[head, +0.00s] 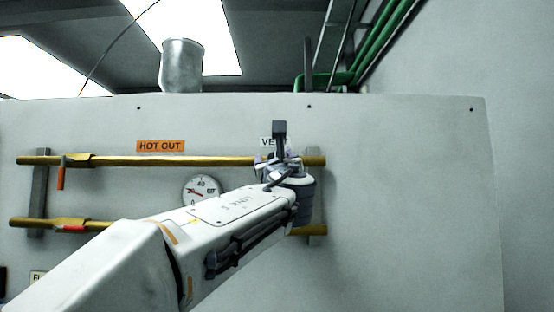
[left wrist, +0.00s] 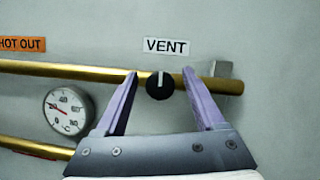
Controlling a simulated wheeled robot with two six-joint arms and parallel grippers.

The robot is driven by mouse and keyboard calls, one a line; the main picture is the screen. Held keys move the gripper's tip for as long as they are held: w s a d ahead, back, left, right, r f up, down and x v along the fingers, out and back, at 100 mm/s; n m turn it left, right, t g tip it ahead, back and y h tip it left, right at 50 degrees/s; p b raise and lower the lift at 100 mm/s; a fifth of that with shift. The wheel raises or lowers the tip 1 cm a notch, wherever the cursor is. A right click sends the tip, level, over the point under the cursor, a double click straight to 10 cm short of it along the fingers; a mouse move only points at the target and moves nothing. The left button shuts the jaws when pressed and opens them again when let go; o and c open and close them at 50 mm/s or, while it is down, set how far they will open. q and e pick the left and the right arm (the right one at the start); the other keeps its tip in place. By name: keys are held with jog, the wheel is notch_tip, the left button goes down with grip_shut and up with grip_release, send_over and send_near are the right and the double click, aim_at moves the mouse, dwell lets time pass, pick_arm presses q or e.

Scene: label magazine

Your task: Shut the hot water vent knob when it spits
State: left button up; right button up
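The vent knob (left wrist: 160,86) is round and black with a white mark pointing up. It sits at the upper brass pipe (left wrist: 75,71), just below the VENT label (left wrist: 167,46). No water or steam shows at it. My left gripper (left wrist: 160,74) is open, its two lilac fingers one on each side of the knob in the left wrist view. I cannot tell whether they touch it. In the head view my left gripper (head: 279,160) covers the knob and part of the VENT label (head: 266,142). My right gripper is in neither view.
The pale panel (head: 400,180) carries a lower brass pipe (head: 90,224), a round gauge (head: 201,188), an orange HOT OUT label (head: 161,146) and valves with a red-orange lever (head: 61,178). The panel is bare to the right of the pipes. A metal duct (head: 181,67) rises behind it.

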pick_arm(q)
jog(key=a+b+v, duration=0.1)
jog(key=b+v, duration=0.5)
jog(key=v, duration=0.4)
jog(key=shift+s+d, duration=0.3)
jog(key=shift+d, duration=0.15)
jog(key=shift+f, duration=0.2)
